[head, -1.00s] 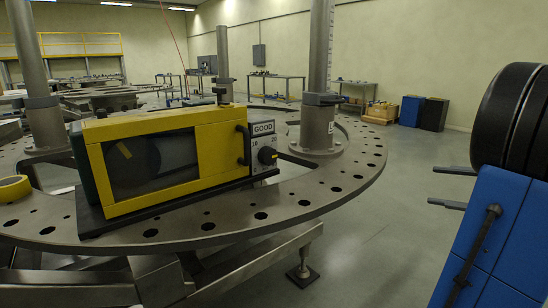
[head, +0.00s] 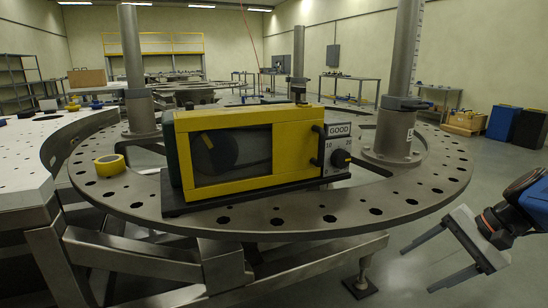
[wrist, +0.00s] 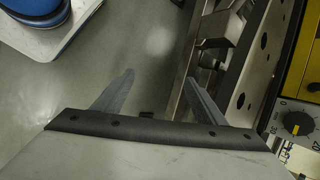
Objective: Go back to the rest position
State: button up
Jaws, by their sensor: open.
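My gripper (head: 418,262) is at the lower right of the head view, off the right side of the turret plate (head: 290,226). Its two grey fingers are apart, with nothing between them. In the wrist view my gripper (wrist: 157,85) also shows open and empty, above the floor. The plate's edge and frame are just right of the fingers there. A yellow and black box (head: 288,148) with a "GOOD" label and a dial (head: 340,158) stands on the plate, clear of the gripper. The dial also shows at the right of the wrist view (wrist: 296,123).
Grey posts (head: 400,80) rise from the plate. A perforated table (head: 25,165) stands at the left. Blue and black cabinets (head: 503,123) stand at the back right. The floor to the right of the plate is open.

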jog(key=s+a+f+n+t+h, duration=0.1)
jog(key=s+a+f+n+h, duration=0.4)
jog(key=s+n, duration=0.3)
jog(key=shift+s+a+n+h, duration=0.3)
jog(key=shift+a+n+h, duration=0.25)
jog(key=shift+n, duration=0.85)
jog(key=shift+d, duration=0.1)
